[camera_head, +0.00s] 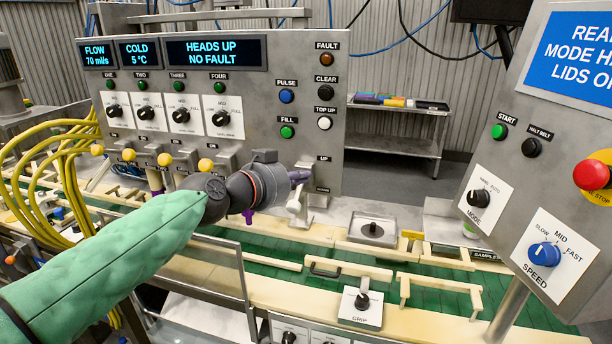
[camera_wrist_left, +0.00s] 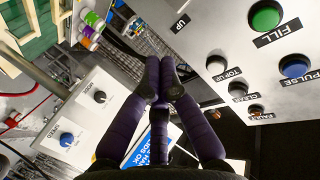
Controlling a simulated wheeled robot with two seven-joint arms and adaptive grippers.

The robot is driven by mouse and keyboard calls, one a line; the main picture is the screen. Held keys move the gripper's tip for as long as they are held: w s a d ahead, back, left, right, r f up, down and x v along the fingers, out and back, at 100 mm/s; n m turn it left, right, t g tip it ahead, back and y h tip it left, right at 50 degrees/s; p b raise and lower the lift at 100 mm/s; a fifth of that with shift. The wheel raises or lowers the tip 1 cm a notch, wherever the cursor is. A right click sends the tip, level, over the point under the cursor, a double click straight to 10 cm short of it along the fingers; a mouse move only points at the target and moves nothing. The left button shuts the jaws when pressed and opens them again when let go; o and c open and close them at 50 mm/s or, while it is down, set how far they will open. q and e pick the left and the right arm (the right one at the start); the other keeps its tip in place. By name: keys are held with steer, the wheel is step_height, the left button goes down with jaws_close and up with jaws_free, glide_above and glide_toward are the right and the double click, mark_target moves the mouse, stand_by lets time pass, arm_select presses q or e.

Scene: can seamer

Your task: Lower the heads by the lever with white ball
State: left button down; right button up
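The lever's white ball (camera_head: 293,206) shows in the head view at the lower right corner of the grey control panel (camera_head: 300,120), below the UP label. The panel display (camera_head: 216,52) reads HEADS UP, NO FAULT. My left gripper (camera_head: 300,177) is just above the ball, its purple fingers pointing right across the panel's lower edge. It looks apart from the ball and partly hides the lever area. In the left wrist view its fingertips (camera_wrist_left: 161,70) are drawn together with nothing seen between them, and the ball cannot be made out. My right gripper is not in view.
A second panel (camera_head: 540,160) with a red stop button (camera_head: 591,174) and knobs stands at the right. Yellow hoses (camera_head: 62,160) hang at the left.

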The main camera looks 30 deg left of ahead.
arm_select(q)
steer(key=s+b, duration=0.1)
steer(key=s, duration=0.6)
steer(key=shift+a+f, duration=0.4)
